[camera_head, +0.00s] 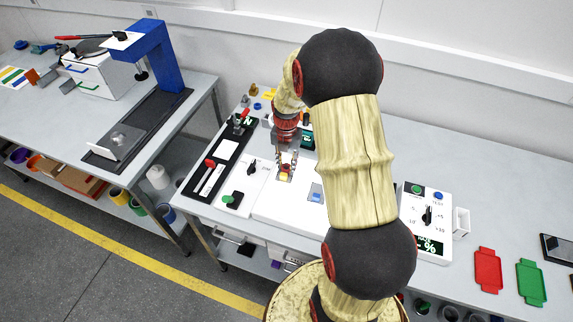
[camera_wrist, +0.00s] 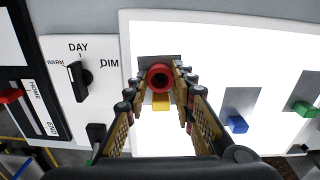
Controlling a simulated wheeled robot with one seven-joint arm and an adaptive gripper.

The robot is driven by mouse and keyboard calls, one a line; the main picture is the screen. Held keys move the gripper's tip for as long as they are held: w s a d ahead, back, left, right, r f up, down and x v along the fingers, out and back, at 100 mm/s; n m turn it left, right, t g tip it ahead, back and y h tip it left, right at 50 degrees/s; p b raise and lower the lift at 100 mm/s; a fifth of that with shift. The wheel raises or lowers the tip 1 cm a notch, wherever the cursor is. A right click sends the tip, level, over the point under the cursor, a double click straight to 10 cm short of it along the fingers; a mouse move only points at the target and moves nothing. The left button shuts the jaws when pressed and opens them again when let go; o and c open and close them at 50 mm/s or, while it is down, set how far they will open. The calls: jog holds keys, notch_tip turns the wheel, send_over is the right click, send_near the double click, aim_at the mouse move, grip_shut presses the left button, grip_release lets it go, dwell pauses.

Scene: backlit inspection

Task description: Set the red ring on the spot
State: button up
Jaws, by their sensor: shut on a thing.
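The red ring (camera_wrist: 160,78) shows in the wrist view between my fingertips, its dark hole facing the camera. My gripper (camera_wrist: 159,82) is shut on it, over the bright white panel (camera_wrist: 210,50). A yellow block (camera_wrist: 160,102) shows just below the ring in the picture, between the fingers. A dark grey patch (camera_wrist: 145,64) lies behind the ring on the panel; I cannot tell whether it is the spot or a shadow. In the head view my gripper (camera_head: 286,166) points down at the panel (camera_head: 275,203). The ring's height above the panel is unclear.
A control plate with a black knob (camera_wrist: 76,80) lies left of the panel. A control box (camera_head: 425,220) and red tray (camera_head: 488,270) are farther right.

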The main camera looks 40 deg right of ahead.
jog(key=shift+f, duration=0.2)
jog(key=o, duration=0.8)
jog(key=shift+r, duration=0.15)
